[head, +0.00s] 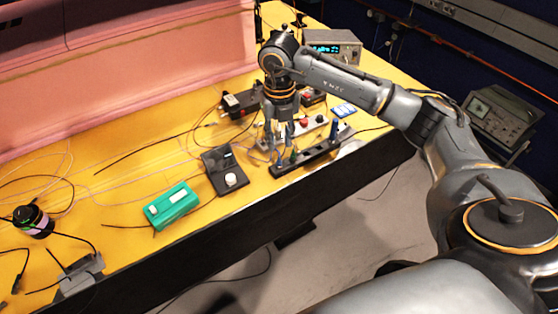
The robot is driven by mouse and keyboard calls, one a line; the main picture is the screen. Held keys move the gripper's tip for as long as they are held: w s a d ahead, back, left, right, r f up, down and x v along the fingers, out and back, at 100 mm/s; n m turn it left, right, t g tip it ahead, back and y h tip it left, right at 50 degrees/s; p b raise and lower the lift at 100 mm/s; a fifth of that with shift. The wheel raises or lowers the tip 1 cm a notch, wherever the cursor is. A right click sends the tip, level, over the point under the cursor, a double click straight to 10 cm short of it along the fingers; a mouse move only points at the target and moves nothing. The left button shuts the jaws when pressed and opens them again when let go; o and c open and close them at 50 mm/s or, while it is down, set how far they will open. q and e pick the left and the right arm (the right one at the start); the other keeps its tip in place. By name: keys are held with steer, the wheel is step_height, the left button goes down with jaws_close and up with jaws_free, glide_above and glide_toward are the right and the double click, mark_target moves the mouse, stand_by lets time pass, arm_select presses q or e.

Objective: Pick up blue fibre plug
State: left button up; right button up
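A black rack (306,158) lies near the front edge of the yellow table. A small blue upright piece (334,131), which looks like the blue fibre plug, stands at the rack's right end. A small green piece (293,155) stands farther left in the rack. My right gripper (280,150) points down over the left part of the rack, to the left of the blue piece. Its two fingers look apart, with nothing clearly held between them. Whether the fingertips touch the rack cannot be told. My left gripper is not in view.
A grey instrument (334,47) stands behind. Thin cables cross the table's left half. A pink foam wall (130,70) borders the back left.

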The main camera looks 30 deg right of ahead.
mark_target(279, 158)
step_height(279, 158, down, 2)
steer(key=shift+f, duration=0.25)
steer(key=shift+f+p, duration=0.3)
steer(key=shift+p, duration=0.3)
step_height(279, 158, down, 4)
steer(key=shift+r+p, duration=0.15)
steer(key=shift+p, duration=0.8)
steer(key=shift+w+f, duration=0.1)
steer(key=shift+f, duration=0.35)
jaws_close()
